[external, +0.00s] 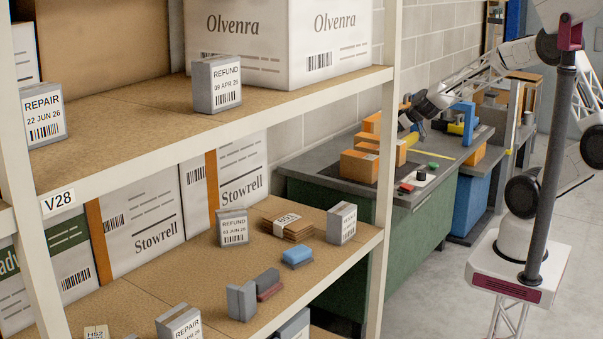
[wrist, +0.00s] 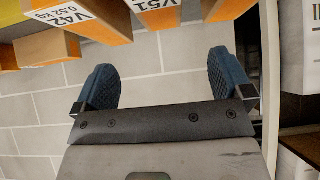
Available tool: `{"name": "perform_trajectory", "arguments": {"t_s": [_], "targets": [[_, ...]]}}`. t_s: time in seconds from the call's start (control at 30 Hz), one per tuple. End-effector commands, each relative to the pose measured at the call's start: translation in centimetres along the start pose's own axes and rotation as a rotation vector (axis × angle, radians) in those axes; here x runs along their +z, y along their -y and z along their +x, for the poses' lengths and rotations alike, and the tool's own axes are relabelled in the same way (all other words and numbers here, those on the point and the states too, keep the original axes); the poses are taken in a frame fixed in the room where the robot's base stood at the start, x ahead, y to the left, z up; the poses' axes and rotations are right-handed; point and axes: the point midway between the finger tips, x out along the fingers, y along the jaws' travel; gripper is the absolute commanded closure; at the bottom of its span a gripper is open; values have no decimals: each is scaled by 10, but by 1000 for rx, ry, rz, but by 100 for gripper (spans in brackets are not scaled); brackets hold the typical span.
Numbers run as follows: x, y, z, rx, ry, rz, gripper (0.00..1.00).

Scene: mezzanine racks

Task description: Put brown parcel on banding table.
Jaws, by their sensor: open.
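My gripper (external: 405,113) hangs over the far side of a green bench with a grey top (external: 440,153). In the wrist view my gripper (wrist: 165,82) is open, its two blue pads wide apart with nothing between them. Several orange-brown boxes (external: 360,166) stand on the bench close to my gripper. Labelled brown boxes (wrist: 48,48) also show along the top of the wrist view. A flat brown packet (external: 287,229) lies on the near rack's lower shelf. I cannot tell which is the brown parcel, or which bench is the banding table.
A blue bench (external: 470,205) with a blue and yellow device (external: 465,115) stands behind the green one. The near rack (external: 385,120) holds cartons and several small grey boxes. A block wall (wrist: 40,115) is close to my gripper. Clear floor (external: 430,290) lies at right.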

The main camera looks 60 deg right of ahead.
Motion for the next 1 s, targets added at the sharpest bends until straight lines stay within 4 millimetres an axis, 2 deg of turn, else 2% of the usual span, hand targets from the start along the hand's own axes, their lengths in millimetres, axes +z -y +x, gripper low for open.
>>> {"name": "perform_trajectory", "arguments": {"t_s": [0.47, 0.63, 0.77, 0.87, 1.0], "targets": [[0, 0, 0, -1, 0, 0, 2], [-4, 8, -10, -15, 7, -1, 2], [-9, 25, -30, -46, 26, -2, 2], [-12, 43, -53, -78, 54, -2, 2], [-12, 73, -96, -124, 112, -2, 2]]}}
